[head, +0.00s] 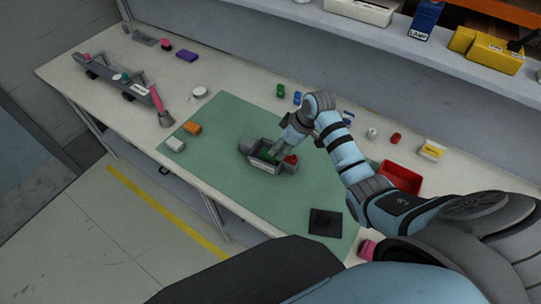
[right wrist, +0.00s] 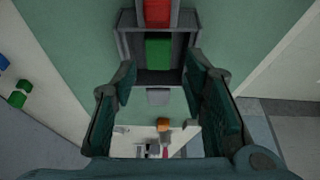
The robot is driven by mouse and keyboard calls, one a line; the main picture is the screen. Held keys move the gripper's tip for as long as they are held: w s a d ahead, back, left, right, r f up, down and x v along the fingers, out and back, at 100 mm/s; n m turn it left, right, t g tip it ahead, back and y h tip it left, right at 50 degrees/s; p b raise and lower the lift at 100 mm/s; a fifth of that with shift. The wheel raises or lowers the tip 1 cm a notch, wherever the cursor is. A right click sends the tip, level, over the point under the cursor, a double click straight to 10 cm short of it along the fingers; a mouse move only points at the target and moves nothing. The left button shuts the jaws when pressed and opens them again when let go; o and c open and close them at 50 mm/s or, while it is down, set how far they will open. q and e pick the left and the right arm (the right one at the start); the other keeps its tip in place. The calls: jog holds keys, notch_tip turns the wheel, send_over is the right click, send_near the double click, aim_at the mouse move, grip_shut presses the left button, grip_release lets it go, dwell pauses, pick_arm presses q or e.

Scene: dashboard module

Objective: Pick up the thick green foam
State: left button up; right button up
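A green block (right wrist: 158,52) sits inside a grey open housing (right wrist: 126,50) in the right wrist view, next to a red block (right wrist: 157,12). The housing also shows on the green mat in the head view (head: 246,146), with green and red inside. Other small green pieces (head: 280,90) lie behind the mat; I cannot tell which green piece is the thick foam. My right gripper (right wrist: 160,78) is open and empty, its fingers spread at the near end of the housing, apart from the green block. In the head view it partly covers the housing. My left gripper is not in view.
A red bin (head: 402,177) and a black square plate (head: 325,222) are at the right. Orange (head: 192,128) and white (head: 175,144) blocks lie on the mat's left. A long grey assembly (head: 120,77) lies far left. A shelf with boxes runs along the back.

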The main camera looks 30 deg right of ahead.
aim_at(270, 157)
jog(key=x, duration=0.3)
jog(key=w+b+x, duration=0.1)
jog(key=x, duration=0.2)
jog(key=shift+w+a+f, duration=0.15)
jog(key=shift+a, duration=0.1)
jog(key=shift+w+f, duration=0.1)
jog(key=shift+f, duration=0.25)
jog(key=shift+s+a+r, duration=0.1)
jog(key=shift+s+r, duration=0.05)
jog(key=shift+s, duration=0.1)
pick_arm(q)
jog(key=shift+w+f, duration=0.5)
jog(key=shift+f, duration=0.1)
pick_arm(e)
jog(key=shift+w, duration=0.1)
jog(key=c, duration=0.5)
jog(key=shift+r, duration=0.1)
